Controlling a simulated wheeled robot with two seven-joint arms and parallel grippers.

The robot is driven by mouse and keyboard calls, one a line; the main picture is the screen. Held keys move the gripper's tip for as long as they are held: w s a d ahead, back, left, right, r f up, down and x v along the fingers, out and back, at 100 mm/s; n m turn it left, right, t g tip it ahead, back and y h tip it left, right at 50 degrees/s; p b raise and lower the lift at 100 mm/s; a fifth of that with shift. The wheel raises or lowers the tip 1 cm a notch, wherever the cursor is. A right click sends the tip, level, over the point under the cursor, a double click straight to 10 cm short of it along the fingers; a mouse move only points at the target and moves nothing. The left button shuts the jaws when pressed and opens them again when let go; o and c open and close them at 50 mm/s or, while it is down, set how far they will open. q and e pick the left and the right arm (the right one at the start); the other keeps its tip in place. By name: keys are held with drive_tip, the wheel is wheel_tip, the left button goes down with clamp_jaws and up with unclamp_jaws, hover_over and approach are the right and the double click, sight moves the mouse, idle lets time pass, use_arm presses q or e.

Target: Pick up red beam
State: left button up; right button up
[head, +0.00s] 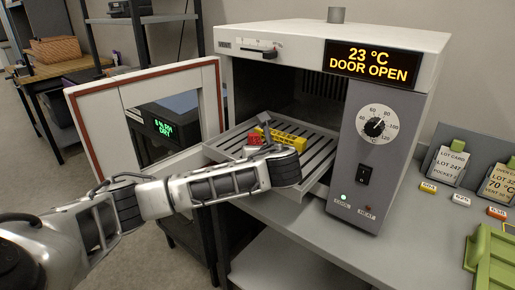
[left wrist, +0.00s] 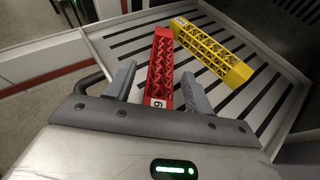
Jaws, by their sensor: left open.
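The red beam (left wrist: 160,68) is a lattice bar with a white number tag at its near end. It lies on the slotted oven tray (left wrist: 115,40), and in the head view a small part of the red beam (head: 254,138) shows beyond my gripper. My left gripper (left wrist: 157,86) is open, with one finger on each side of the beam's near part. I cannot tell whether either finger touches it. A yellow lattice beam (left wrist: 212,50) lies on the tray to the right, and it also shows in the head view (head: 290,140). My right gripper is not in view.
The oven (head: 390,170) stands open, its door (head: 90,125) swung to the left and its display reading 23 °C, DOOR OPEN. The tray is pulled out. Card holders (head: 450,165), small numbered tags and a green bin (head: 490,262) sit on the right of the bench.

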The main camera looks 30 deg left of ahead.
use_arm(q)
drive_tip(key=shift+w+a+f, duration=0.2)
drive_tip(key=shift+w+a, duration=0.2)
drive_tip(key=shift+a, duration=0.05)
drive_tip(key=c, duration=1.1)
